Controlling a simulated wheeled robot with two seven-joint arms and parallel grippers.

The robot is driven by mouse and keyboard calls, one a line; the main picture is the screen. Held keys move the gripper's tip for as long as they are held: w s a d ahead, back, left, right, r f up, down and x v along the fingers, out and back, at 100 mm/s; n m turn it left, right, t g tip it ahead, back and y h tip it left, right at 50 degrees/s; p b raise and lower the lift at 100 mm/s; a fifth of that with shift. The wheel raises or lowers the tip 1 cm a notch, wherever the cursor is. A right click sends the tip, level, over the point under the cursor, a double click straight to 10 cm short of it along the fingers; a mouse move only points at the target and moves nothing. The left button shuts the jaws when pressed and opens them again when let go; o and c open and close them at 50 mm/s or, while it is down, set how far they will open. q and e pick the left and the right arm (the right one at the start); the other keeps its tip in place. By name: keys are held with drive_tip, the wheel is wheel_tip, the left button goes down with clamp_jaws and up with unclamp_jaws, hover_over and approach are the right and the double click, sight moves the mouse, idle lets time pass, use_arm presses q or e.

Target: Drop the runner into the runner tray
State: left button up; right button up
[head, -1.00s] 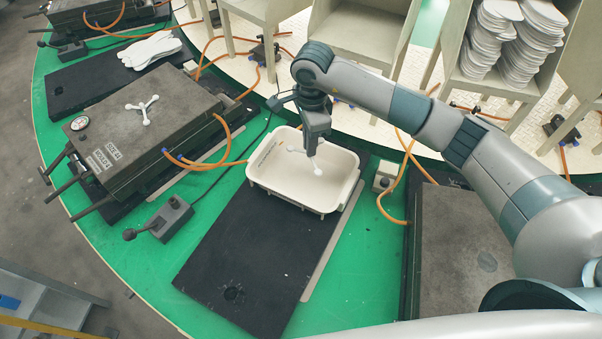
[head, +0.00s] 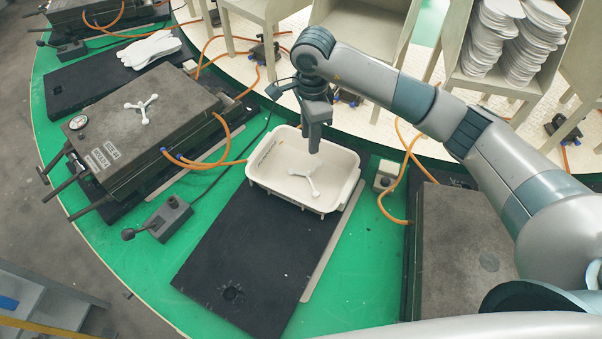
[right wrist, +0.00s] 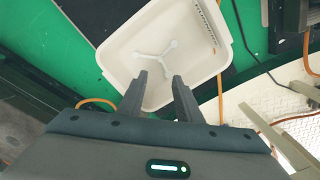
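A white three-armed runner (head: 304,177) lies inside the cream runner tray (head: 262,184). In the right wrist view, the runner (right wrist: 156,54) rests on the floor of the tray (right wrist: 116,48), clear of the fingers. My right gripper (head: 314,150) is above the tray, over its back part. In the right wrist view, its two fingers (right wrist: 158,78) are spread apart with nothing between them. My left gripper is not in view.
A second white runner (head: 143,108) lies on a dark mould (head: 180,98) at the left. A black board (head: 247,268) is under the tray. A control box (head: 170,218), orange hoses and another mould (head: 465,250) flank it. Racks with stacked insoles (head: 515,40) stand behind.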

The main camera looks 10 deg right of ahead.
wheel_tip(320, 180, up, 15)
drive_tip(key=b, duration=0.4)
drive_tip(key=shift+f, duration=0.1)
idle(0.9)
